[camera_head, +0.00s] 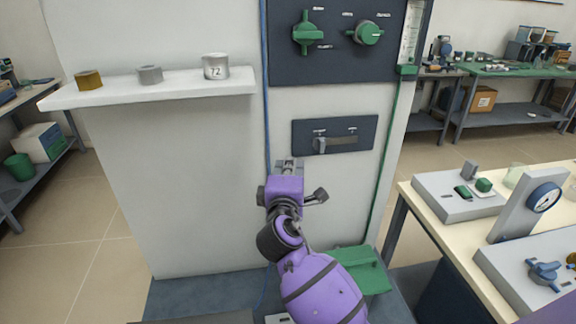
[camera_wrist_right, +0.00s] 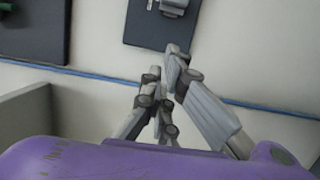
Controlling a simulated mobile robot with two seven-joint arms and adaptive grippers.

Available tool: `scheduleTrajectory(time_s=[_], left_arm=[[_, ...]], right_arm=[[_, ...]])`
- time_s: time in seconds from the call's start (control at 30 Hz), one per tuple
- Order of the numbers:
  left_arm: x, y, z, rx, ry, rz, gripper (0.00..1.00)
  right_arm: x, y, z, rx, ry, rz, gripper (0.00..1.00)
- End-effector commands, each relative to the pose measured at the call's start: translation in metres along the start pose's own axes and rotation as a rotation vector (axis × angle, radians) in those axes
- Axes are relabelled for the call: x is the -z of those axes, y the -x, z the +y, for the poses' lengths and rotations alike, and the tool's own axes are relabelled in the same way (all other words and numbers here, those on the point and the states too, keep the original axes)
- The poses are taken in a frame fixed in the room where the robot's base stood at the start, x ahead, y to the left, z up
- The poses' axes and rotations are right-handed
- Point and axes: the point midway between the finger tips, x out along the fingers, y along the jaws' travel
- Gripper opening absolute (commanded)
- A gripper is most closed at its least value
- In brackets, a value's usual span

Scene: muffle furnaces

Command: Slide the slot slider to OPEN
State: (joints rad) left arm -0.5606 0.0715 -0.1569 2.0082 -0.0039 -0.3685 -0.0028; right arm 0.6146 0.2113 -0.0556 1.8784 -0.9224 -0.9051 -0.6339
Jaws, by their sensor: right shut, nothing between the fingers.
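The slot slider (camera_head: 319,145) is a grey knob at the left part of a slot in a dark panel (camera_head: 360,128) on the pale furnace front. The small labels above the slot are too small to read. My right gripper (camera_head: 289,163) is shut and empty, just below and left of the panel, apart from the slider. In the right wrist view its fingers (camera_wrist_right: 165,78) are together in front of the pale wall, and a dark panel with a grey part (camera_wrist_right: 172,6) shows at the top edge. My left gripper is not in view.
A dark panel above holds two green knobs (camera_head: 307,33) (camera_head: 368,32). A white shelf (camera_head: 120,92) at left bears several small blocks. A table (camera_head: 402,190) with instruments stands at right. A green tray-like part (camera_head: 362,270) lies low beside my right arm.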

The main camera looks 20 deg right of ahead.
Motion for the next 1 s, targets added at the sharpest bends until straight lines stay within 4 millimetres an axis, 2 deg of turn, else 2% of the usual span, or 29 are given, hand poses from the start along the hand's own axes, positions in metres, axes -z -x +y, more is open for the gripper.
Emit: scheduleTrajectory(time_s=[0.1, 0.33, 0.4, 0.6, 1.0], left_arm=[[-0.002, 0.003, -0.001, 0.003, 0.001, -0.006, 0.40], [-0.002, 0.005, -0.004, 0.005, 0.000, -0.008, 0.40], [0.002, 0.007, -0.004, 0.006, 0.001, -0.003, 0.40], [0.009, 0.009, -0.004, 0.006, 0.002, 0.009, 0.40], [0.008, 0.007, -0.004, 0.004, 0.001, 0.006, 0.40]], right_arm=[[0.000, -0.027, 0.003, -0.003, 0.001, -0.001, 0.00], [-0.003, -0.073, 0.002, -0.001, -0.001, -0.001, 0.00], [-0.017, -0.073, 0.003, -0.001, -0.001, -0.001, 0.00], [-0.035, -0.078, 0.002, -0.001, -0.003, 0.001, 0.00], [-0.038, -0.078, 0.000, 0.000, -0.004, 0.002, 0.00]])
